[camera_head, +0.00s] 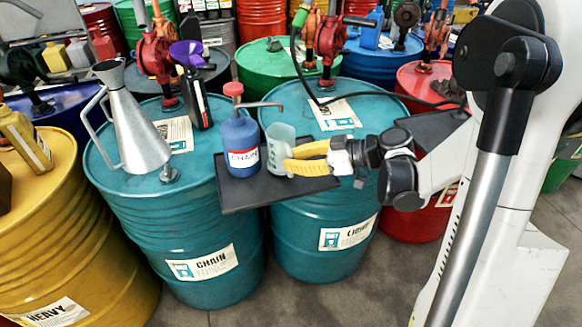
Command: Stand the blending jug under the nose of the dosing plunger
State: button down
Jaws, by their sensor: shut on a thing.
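The blending jug (279,152) is a pale, translucent cup near the middle of the head view. My gripper (290,160), with yellow fingers, comes from the right and is shut on the jug. The dosing plunger (239,145) is a blue bottle marked CHAIN with a red pump head, standing on a dark tray (240,198). Its thin metal nose (266,105) points right and ends above the jug's area. The jug appears upright, just right of the bottle and over the tray's right part. I cannot tell whether its base touches the tray.
Teal drums (207,265) stand below and beside the tray. A metal funnel can (135,125) and a dark bottle (197,100) with a purple funnel stand on the left teal drum. Red hand pumps (155,52) rise behind. The tray's front strip is bare.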

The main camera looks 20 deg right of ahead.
jog(key=shift+f, duration=0.45)
jog(key=shift+r, duration=0.15)
jog(key=c, duration=1.6)
grip_release()
jog(key=shift+o, duration=0.2)
